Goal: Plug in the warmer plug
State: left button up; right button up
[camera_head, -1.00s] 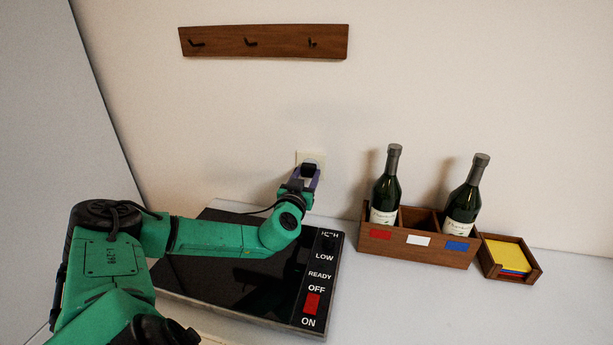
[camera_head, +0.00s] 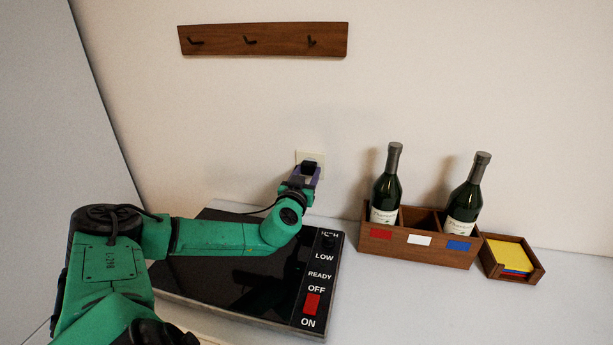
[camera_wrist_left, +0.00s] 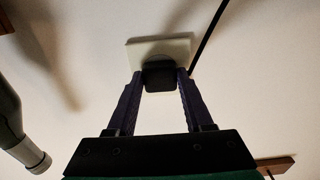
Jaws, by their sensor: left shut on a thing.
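The black warmer plug (camera_head: 309,168) is between the fingers of my left gripper (camera_head: 308,173), in front of the pale wall outlet (camera_head: 319,157). In the left wrist view the plug (camera_wrist_left: 159,76) sits between the two purple fingertips of the gripper (camera_wrist_left: 160,84), with the outlet plate (camera_wrist_left: 178,48) right behind it. I cannot tell whether its prongs, which are hidden, are in the outlet. The black warmer (camera_head: 225,270) lies on the counter under my left arm, with a red switch (camera_head: 312,304) on its right panel. My right gripper is not in view.
A wooden box (camera_head: 400,243) with two bottles stands right of the warmer, beside a small tray (camera_head: 521,275) of coloured cards. A hook rail (camera_head: 263,39) hangs on the wall above. A black cord (camera_wrist_left: 207,38) runs beside the outlet in the wrist view.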

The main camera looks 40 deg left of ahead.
pick_arm(q)
jog(key=o, duration=1.4)
jog(key=shift+c, duration=0.2)
jog(key=v, duration=1.4)
jog(key=shift+s+b, duration=0.3)
jog(key=shift+b, duration=0.1)
jog(key=shift+d+r, duration=0.1)
jog(key=shift+r, duration=0.1)
